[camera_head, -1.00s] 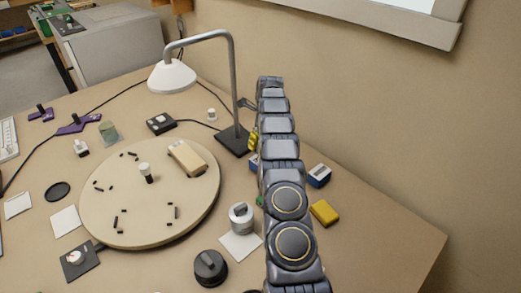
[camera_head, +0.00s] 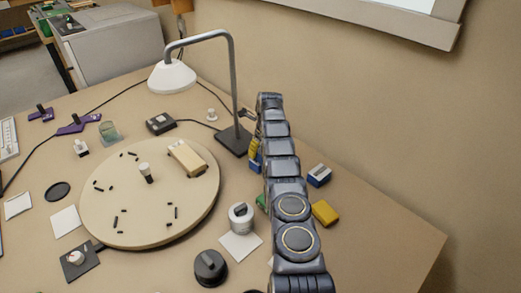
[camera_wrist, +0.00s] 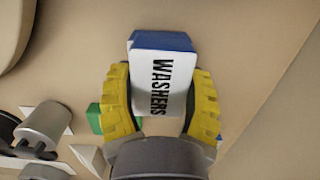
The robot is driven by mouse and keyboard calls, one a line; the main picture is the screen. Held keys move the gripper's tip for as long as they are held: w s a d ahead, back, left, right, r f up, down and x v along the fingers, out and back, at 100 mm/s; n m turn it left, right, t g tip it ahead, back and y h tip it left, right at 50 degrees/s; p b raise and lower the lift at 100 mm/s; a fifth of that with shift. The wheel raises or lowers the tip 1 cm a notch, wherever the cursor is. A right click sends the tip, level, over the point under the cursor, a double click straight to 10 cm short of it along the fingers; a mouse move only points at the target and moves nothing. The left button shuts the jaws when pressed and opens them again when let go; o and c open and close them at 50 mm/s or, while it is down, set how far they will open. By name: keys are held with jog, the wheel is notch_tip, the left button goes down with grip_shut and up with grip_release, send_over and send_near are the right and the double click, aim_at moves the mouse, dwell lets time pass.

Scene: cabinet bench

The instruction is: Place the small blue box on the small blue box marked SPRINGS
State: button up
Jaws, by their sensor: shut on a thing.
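My gripper (camera_wrist: 161,80), with yellow ribbed fingers, is shut on a small blue box (camera_wrist: 160,40) with a white face reading WASHERS. In the head view my arm hides most of the gripper; a yellow finger (camera_head: 253,148) and a bit of blue (camera_head: 255,165) show at its left edge. Another small blue box (camera_head: 319,175) with a white side stands on the table to the right of my arm. Its marking is too small to read, so I cannot tell whether it says SPRINGS.
A yellow block (camera_head: 325,212) lies just in front of that blue box. A green item (camera_head: 262,203) is partly hidden by my arm. The lamp base (camera_head: 234,141) stands close to the left. The right table area is clear.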

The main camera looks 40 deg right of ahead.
jog(key=shift+f, duration=0.1)
jog(key=o, duration=1.1)
jog(key=r, duration=0.4)
jog(key=s+r, duration=0.1)
jog(key=r, duration=0.7)
jog(key=shift+s+r, duration=0.1)
jog(key=shift+s, duration=0.1)
